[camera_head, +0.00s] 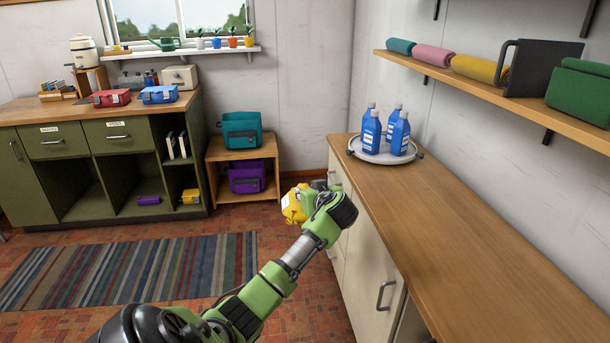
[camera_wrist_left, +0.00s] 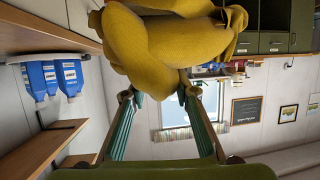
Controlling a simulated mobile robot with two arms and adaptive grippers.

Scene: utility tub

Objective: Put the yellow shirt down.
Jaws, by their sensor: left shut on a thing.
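The yellow shirt (camera_head: 294,204) is a bunched bundle of cloth just left of the wooden counter (camera_head: 455,250) in the head view. My left gripper (camera_head: 314,196) is shut on it, partly hidden behind my own wrist. In the left wrist view the shirt (camera_wrist_left: 165,45) hangs in folds at the tips of the fingers (camera_wrist_left: 158,94). The shirt appears clear of the counter top, beside its front edge. My right gripper is not in view.
A round tray (camera_head: 357,152) with blue bottles (camera_head: 399,134) stands at the counter's far end; the nearer counter top is bare. A shelf (camera_head: 480,87) with rolled cloths hangs above. A low wooden stand (camera_head: 243,155) holds teal and purple bags. A striped rug (camera_head: 130,270) lies on the floor.

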